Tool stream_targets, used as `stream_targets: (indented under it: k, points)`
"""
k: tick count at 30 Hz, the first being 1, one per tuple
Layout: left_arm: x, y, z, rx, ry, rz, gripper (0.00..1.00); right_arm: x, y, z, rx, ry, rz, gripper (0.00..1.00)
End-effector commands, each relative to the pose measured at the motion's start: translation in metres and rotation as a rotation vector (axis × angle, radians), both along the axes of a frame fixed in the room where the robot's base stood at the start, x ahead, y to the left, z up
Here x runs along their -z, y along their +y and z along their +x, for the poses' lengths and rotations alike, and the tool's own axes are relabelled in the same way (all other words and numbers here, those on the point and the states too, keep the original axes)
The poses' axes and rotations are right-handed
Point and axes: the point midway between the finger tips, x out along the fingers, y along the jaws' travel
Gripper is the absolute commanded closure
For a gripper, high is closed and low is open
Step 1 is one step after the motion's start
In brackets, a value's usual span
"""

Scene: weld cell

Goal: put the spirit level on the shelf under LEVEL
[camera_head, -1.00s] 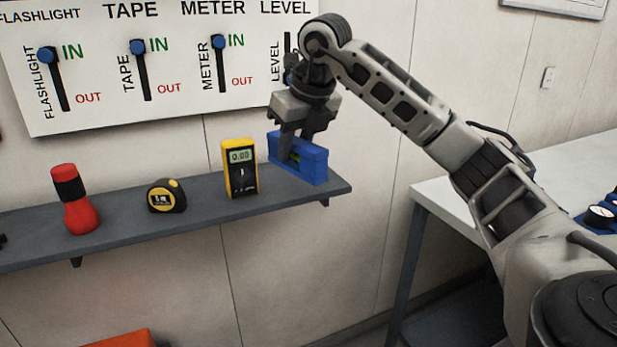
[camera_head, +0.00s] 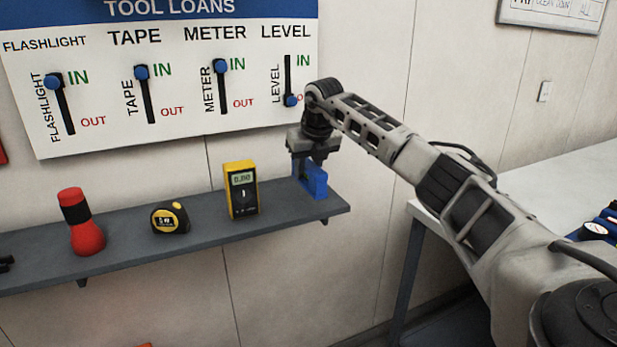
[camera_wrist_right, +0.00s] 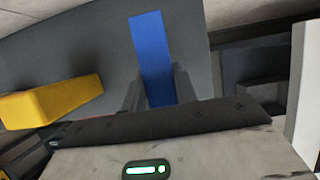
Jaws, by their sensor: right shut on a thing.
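The blue spirit level (camera_head: 315,180) stands on its edge at the right end of the grey shelf (camera_head: 275,209), under the LEVEL label (camera_head: 286,31). My right gripper (camera_head: 308,172) comes down from above and is shut on the level. In the right wrist view the level (camera_wrist_right: 152,55) lies between the two fingers (camera_wrist_right: 155,88), its far end sticking out past them. The level looks to be at shelf height; whether it bears fully on the shelf is hard to tell. My left gripper is not in view.
The yellow meter (camera_head: 241,190) stands just left of the level. A tape measure (camera_head: 170,218) and a red flashlight (camera_head: 82,222) are further left. The LEVEL slider knob (camera_head: 291,100) is down at OUT; the other knobs are up at IN. A table (camera_head: 520,187) stands at right.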

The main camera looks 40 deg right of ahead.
Motion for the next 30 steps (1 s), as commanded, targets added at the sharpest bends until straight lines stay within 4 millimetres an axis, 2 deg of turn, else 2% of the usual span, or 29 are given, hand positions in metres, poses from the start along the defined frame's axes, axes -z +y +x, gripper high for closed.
stream_targets:
  k: [10,20,21,23,24,30]
  points:
    - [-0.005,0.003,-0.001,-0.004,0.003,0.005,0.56,0.036,-0.005,0.004,-0.001,0.001,-0.001,1.0]
    - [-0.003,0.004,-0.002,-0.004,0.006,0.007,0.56,0.04,-0.005,0.004,0.0,-0.001,0.0,1.0]
    - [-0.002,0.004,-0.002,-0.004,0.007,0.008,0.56,0.041,-0.005,0.004,-0.001,0.0,-0.001,0.69]
    - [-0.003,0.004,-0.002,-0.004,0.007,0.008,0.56,0.04,-0.005,0.004,0.0,0.0,-0.001,0.52]
    - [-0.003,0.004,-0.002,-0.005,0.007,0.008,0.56,0.04,-0.005,0.004,0.0,0.0,-0.001,0.49]
    - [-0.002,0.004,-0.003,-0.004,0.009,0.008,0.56,0.04,-0.005,0.004,0.0,0.0,0.0,0.49]
